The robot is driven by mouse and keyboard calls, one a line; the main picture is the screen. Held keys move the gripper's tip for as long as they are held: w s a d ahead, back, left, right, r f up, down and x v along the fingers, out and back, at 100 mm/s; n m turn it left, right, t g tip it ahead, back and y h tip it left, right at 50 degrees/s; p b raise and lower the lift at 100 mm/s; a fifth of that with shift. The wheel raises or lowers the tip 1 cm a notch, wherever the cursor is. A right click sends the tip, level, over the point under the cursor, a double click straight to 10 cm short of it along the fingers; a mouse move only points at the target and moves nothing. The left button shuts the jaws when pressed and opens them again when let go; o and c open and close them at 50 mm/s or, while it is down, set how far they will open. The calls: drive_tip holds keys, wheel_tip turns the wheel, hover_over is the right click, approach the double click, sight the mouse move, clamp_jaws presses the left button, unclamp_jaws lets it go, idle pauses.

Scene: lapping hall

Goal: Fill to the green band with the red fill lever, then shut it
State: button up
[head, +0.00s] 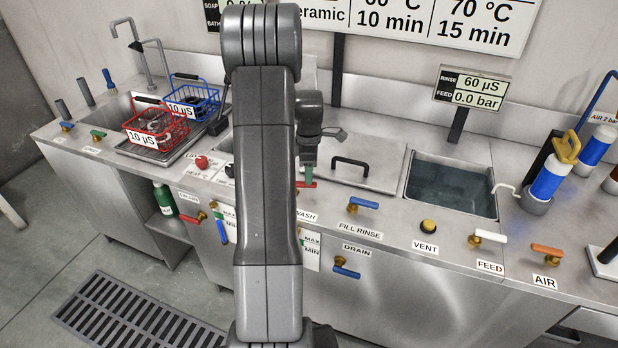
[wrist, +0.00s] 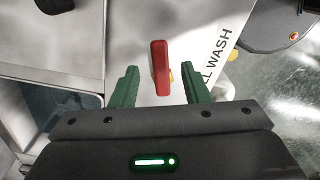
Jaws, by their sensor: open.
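The red fill lever (wrist: 160,67) stands between my gripper's green fingers in the wrist view, beside a label reading "...LL WASH". My gripper (wrist: 159,90) is open; both fingers are apart from the lever, one on each side. In the head view the lever (head: 307,184) shows as a small red strip right under my gripper (head: 309,172), partly hidden by my arm. A level gauge with MAX and MIN marks (head: 311,248) is on the cabinet front, partly covered by my arm. I cannot make out a green band or the level there.
A blue fill rinse lever (head: 363,203) and a yellow vent button (head: 428,226) sit to the right. A lid with a black handle (head: 350,162) lies behind. A red basket (head: 157,125) and blue basket (head: 192,100) stand at left. A display (head: 472,88) reads 60 µS, 0.0 bar.

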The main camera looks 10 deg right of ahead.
drive_tip(key=shift+f, duration=1.7)
clamp_jaws()
